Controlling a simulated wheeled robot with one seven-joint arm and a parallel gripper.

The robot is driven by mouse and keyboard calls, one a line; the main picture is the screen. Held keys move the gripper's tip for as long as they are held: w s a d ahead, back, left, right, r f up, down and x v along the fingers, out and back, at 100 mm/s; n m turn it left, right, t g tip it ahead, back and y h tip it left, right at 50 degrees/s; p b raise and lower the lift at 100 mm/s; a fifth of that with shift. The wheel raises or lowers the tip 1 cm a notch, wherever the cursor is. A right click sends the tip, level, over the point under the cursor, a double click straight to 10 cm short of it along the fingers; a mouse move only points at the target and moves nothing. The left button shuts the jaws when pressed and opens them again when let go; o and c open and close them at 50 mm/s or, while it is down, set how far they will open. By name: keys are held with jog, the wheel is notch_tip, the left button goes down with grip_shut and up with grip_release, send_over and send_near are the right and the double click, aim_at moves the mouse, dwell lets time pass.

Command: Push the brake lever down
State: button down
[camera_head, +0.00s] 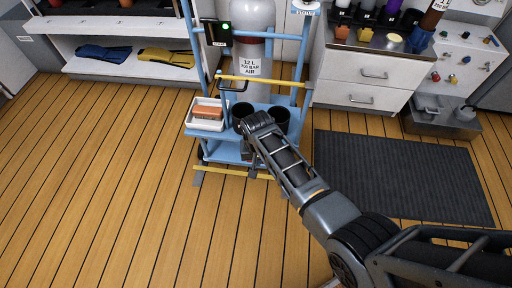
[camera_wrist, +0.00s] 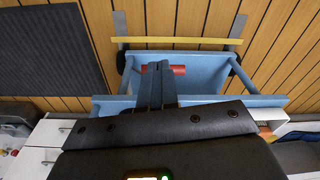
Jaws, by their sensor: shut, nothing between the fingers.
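A blue trolley (camera_head: 206,150) carries a white gas cylinder (camera_head: 252,68) and stands in front of the cabinets. My gripper (camera_head: 250,168) points down at the trolley's front lower edge, right of the white tray. In the wrist view my gripper (camera_wrist: 158,66) has its two dark fingers together, with nothing between them. A short red bar (camera_wrist: 179,70), which looks like the brake lever's end, lies across behind the fingertips. It shows on both sides of them, and its middle is hidden. I cannot tell whether the fingers touch it. In the head view the lever is hidden by my arm.
The trolley has a yellow bar (camera_head: 262,80) across the cylinder and another yellow bar (camera_head: 225,171) near the floor. A white tray (camera_head: 194,123) with an orange block and black cups sit on its shelf. A dark mat (camera_head: 400,175) lies right; the wooden floor left is clear.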

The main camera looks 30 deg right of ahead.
jog(key=shift+s, duration=0.1)
jog(key=shift+r, duration=0.1)
notch_tip(320, 180, up, 8)
jog(key=p, duration=0.2)
jog(key=shift+s+a+f+p, duration=0.2)
jog(key=shift+s+a+p, duration=0.05)
jog(key=shift+s+p, duration=0.15)
dwell(0.3)
